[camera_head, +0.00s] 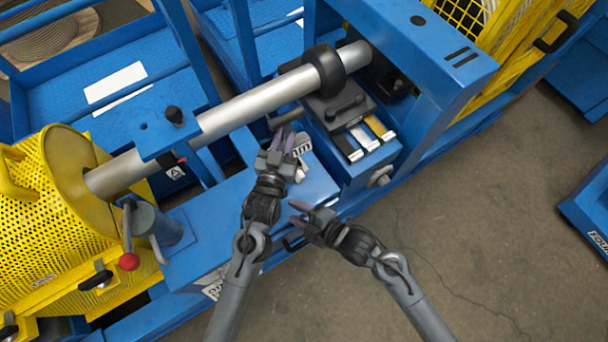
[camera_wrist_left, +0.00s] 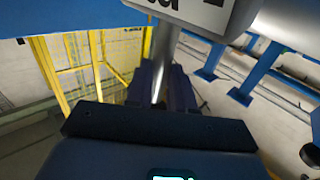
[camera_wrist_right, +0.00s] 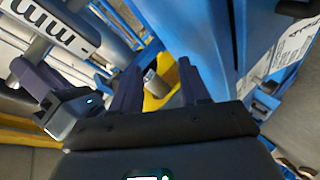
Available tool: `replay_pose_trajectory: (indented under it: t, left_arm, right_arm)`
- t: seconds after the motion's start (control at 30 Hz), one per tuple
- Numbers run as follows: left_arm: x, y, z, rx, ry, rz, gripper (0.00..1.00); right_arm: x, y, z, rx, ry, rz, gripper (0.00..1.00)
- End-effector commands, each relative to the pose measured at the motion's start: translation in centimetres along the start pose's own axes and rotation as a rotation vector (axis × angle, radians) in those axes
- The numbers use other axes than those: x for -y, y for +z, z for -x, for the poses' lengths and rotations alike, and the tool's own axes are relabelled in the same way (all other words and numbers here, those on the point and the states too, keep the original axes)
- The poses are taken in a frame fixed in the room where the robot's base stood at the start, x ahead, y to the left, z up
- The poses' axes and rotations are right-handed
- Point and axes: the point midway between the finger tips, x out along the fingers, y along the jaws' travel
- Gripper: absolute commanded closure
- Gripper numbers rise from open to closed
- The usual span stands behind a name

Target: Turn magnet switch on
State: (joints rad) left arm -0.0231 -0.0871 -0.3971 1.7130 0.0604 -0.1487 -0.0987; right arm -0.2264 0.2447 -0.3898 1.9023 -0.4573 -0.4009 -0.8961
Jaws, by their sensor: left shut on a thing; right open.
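A light-coloured block with dark lettering (camera_head: 303,147) sits on the blue machine beside my left gripper (camera_head: 284,140). In the left wrist view the block (camera_wrist_left: 215,15) has a metal rod (camera_wrist_left: 163,65) coming out of it. My left gripper is shut on this rod, which lies between its fingers. The lettered block (camera_wrist_right: 50,25) and my left gripper also show in the right wrist view. My right gripper (camera_head: 299,213) is open and empty, lower and to the right of the left one. I cannot read any on or off mark on the switch.
A long silver shaft (camera_head: 240,115) with a black collar (camera_head: 325,72) crosses above the machine. A yellow perforated guard (camera_head: 35,215) and a red-knobbed lever (camera_head: 128,260) stand at the left. The concrete floor (camera_head: 450,220) is open at right.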

Motion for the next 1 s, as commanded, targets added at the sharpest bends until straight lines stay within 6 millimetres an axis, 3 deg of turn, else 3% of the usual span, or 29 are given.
replay_pose_trajectory:
  t: [0.1,0.2,0.27,0.4,0.57,0.73,1.0]
  left_arm:
    - [0.0,0.1,0.0,0.002,-0.001,0.000,1.00]
    - [0.0,0.1,0.0,0.002,-0.001,0.000,1.00]
    - [0.1,0.1,0.0,0.002,-0.001,0.000,1.00]
    - [0.1,0.1,0.0,0.002,-0.001,0.000,1.00]
    - [0.1,0.1,0.0,0.001,-0.001,0.000,1.00]
    - [0.1,0.1,0.0,0.001,-0.001,0.000,1.00]
    - [0.0,0.1,0.0,0.001,0.000,0.000,1.00]
  right_arm:
    - [-0.1,-2.4,-0.7,-0.068,-0.057,0.424,0.55]
    - [0.3,-3.1,-0.7,-0.122,-0.109,0.783,0.55]
    - [0.6,-2.9,-0.4,-0.146,-0.138,0.958,0.55]
    - [1.0,-0.7,0.7,-0.175,-0.216,1.251,0.55]
    - [0.0,3.0,2.3,-0.160,-0.293,1.407,0.55]
    - [-2.6,6.4,3.5,-0.114,-0.336,1.503,0.55]
    - [-6.8,8.4,3.5,-0.050,-0.326,1.562,0.55]
